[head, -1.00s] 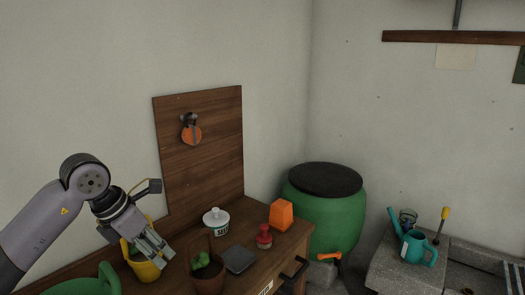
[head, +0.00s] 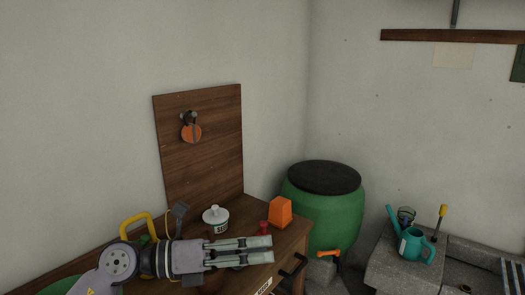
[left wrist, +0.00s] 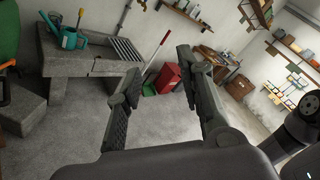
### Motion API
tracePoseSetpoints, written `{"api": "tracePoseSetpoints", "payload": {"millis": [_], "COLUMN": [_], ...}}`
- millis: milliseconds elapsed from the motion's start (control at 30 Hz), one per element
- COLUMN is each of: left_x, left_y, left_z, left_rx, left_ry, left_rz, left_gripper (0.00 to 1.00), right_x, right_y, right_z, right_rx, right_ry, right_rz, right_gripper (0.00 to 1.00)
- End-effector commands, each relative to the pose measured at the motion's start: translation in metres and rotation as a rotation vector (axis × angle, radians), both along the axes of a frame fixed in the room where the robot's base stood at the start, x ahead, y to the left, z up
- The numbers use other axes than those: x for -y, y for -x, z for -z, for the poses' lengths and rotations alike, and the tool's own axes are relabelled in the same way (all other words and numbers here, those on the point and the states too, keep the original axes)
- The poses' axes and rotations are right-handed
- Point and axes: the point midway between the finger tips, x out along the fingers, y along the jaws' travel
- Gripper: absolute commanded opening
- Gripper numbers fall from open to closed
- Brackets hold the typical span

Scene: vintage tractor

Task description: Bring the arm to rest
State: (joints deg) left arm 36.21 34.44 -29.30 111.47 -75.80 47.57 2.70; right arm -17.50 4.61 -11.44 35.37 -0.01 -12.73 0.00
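My left arm comes in from the lower left in the head view. Its gripper (head: 270,249) lies almost level over the wooden bench, fingers pointing right. In the left wrist view the two fingers (left wrist: 158,72) stand apart with nothing between them, so it is open and empty. The arm and gripper hide much of the bench top, including most of a yellow container whose handle (head: 137,226) shows behind the wrist. I cannot tell whether the gripper touches anything on the bench. My right gripper is not seen in either view.
A white lidded jar (head: 215,219), a red-topped object (head: 264,228) and an orange block (head: 280,211) stand close behind the fingers. A green barrel (head: 325,218) is right of the bench. A teal watering can (head: 413,244) stands on a stone slab. Open floor (left wrist: 165,125) shows in the wrist view.

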Motion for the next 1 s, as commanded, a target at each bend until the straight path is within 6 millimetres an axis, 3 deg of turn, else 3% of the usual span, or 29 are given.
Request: {"api": "tracePoseSetpoints", "payload": {"millis": [67,200,267,367,467,500,633,800,900,1000], "left_x": [0.003,-0.027,-0.049,-0.092,-0.136,-0.152,-0.19,-0.209,-0.209,-0.206], "left_y": [0.005,-0.008,-0.017,-0.033,-0.04,-0.039,-0.014,0.054,0.097,0.136], "left_z": [-0.023,-0.05,-0.048,-0.026,0.021,0.046,0.135,0.237,0.276,0.302], "left_rx": [-0.091,-0.288,-0.389,-0.579,-0.792,-0.884,-1.178,-1.531,-1.694,-1.824], "left_ry": [0.253,0.661,0.818,1.055,1.248,1.313,1.457,1.503,1.477,1.432], "left_rz": [-0.052,-0.216,-0.307,-0.49,-0.704,-0.798,-1.11,-1.493,-1.668,-1.808], "left_gripper": [0.35,0.35,0.35,0.35,0.35,0.35,0.35,0.35,0.35,0.35], "right_x": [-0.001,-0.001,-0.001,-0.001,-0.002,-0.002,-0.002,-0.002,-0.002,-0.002], "right_y": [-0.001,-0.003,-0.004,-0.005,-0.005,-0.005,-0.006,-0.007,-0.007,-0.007], "right_z": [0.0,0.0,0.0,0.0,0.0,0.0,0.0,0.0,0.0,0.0], "right_rx": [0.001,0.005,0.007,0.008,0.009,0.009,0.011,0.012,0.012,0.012], "right_ry": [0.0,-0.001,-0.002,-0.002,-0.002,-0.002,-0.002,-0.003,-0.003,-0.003], "right_rz": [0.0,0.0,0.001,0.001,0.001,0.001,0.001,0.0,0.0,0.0], "right_gripper": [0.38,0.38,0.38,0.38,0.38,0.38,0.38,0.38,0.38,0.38]}}
